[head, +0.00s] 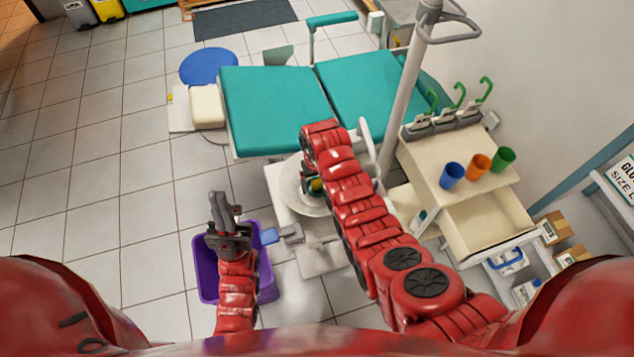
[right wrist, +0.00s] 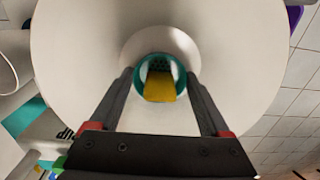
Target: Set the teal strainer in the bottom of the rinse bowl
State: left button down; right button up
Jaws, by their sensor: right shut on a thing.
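The white rinse bowl (head: 287,190) stands below the teal chair, partly hidden behind my right arm in the head view. It fills the right wrist view (right wrist: 75,75), seen from above. The teal strainer (right wrist: 139,77) is a round ring with a holed base and a yellow piece (right wrist: 160,88) inside it. My right gripper (right wrist: 160,75) is shut on the strainer, one finger at each side, over the middle of the bowl. I cannot tell whether the strainer touches the bottom. My left gripper (head: 226,212) is empty above a purple bin; its finger gap is unclear.
The purple bin (head: 203,270) is on the floor at the left. A cream cart (head: 440,165) with an open drawer (head: 485,228) stands at the right, with blue, orange and green cups on top. A grey pole (head: 402,100) rises between chair and cart.

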jog(key=shift+f, duration=0.1)
jog(key=shift+f, duration=0.15)
jog(key=o, duration=1.2)
jog(key=shift+c, duration=0.2)
